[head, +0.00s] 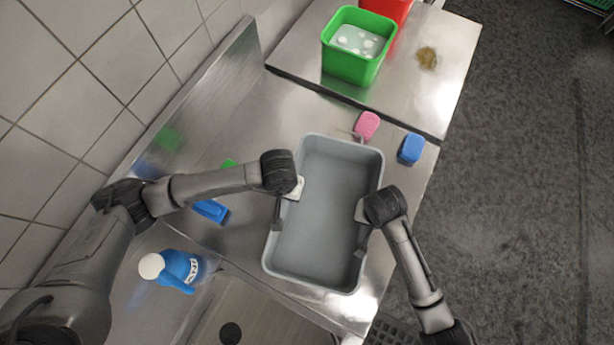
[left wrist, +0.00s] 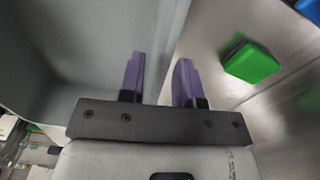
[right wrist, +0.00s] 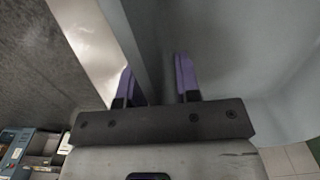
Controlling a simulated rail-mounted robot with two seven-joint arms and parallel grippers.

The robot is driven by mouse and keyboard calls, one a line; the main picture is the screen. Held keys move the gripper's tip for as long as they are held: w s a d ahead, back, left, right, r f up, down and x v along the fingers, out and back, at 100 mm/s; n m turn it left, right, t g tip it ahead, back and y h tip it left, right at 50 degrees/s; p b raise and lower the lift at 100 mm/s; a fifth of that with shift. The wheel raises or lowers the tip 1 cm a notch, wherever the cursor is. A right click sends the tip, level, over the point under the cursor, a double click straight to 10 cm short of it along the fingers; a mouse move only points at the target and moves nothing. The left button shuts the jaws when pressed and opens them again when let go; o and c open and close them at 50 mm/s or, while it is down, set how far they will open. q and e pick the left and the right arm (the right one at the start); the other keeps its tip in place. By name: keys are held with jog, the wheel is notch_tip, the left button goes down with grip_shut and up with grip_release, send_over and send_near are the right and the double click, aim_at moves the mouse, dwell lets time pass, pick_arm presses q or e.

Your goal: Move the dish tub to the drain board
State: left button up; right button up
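The grey, empty dish tub (head: 318,215) stands on the steel counter in the middle of the head view, its lower end by the sink. My left gripper (head: 278,212) is at the tub's left long wall. In the left wrist view its fingers (left wrist: 160,82) are apart, with the wall between them. My right gripper (head: 362,240) is at the right long wall. In the right wrist view its fingers (right wrist: 155,82) straddle the wall, with a gap on the inner side. I cannot tell which steel surface is the drain board.
A pink sponge (head: 367,125) and a blue sponge (head: 411,149) lie beyond the tub. A green bucket (head: 352,62) and a red one (head: 388,8) stand farther back. A blue bottle (head: 182,269), a blue item (head: 211,210) and a green sponge (left wrist: 251,62) are left of the tub.

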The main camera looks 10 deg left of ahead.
pick_arm(q)
notch_tip(320, 180, up, 8)
jog(key=shift+f, duration=0.25)
pick_arm(e)
jog(key=shift+r, duration=0.15)
jog(key=r, duration=0.8)
jog(key=shift+w+r, duration=0.1)
jog(key=shift+w, duration=0.1)
pick_arm(q)
jog(key=shift+r, duration=0.25)
pick_arm(e)
jog(key=shift+s+r, duration=0.2)
jog(key=shift+r, duration=1.55)
pick_arm(q)
jog(key=shift+d, duration=0.1)
